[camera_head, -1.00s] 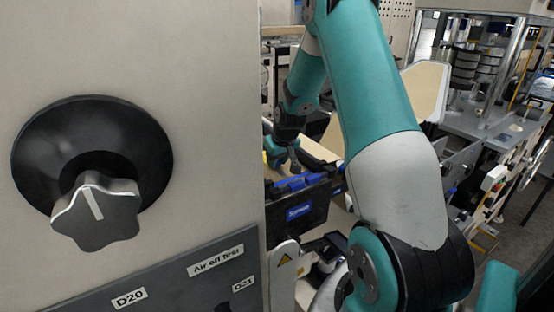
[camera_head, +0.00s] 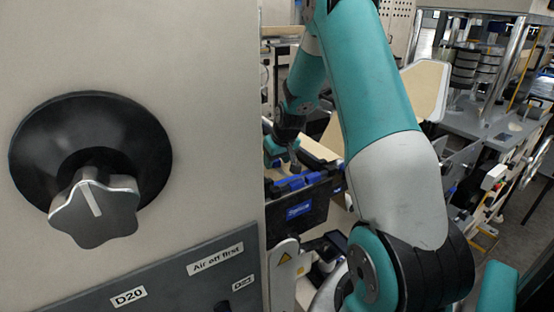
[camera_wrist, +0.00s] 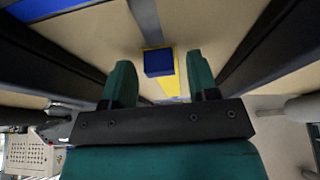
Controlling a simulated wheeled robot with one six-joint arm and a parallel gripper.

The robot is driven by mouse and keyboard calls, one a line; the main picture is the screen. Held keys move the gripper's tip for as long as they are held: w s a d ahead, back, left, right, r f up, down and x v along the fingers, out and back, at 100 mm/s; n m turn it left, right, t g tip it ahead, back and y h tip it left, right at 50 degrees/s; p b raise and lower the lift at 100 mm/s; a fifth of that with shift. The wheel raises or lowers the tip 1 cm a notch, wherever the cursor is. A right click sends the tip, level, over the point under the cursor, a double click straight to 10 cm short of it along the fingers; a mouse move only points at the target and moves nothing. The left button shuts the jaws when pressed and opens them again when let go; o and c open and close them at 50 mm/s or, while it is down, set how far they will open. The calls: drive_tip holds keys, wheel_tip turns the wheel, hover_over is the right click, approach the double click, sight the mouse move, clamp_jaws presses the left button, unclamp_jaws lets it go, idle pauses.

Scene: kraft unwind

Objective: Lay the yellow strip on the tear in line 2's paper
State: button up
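In the wrist view, my gripper (camera_wrist: 160,70) has its two teal fingers spread apart. A small blue block (camera_wrist: 158,62) shows between the fingertips, with a gap on each side. Yellow pieces of the strip (camera_wrist: 168,86) show around and below the block. They lie against tan paper (camera_wrist: 95,40), where a grey band (camera_wrist: 146,20) runs beyond the block. I cannot tell the tear apart from this band. In the head view, my gripper (camera_head: 277,150) is small, behind a black case with blue parts, and the strip is not visible there.
The black and blue case (camera_head: 303,205) stands below my gripper. Dark rails (camera_wrist: 268,45) flank the paper on both sides in the wrist view. Machinery (camera_head: 485,80) stands at the right.

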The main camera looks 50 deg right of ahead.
drive_tip(key=shift+r, duration=0.1)
drive_tip(key=b+v, duration=0.4)
drive_tip(key=v, duration=1.3)
drive_tip(key=shift+s, duration=0.1)
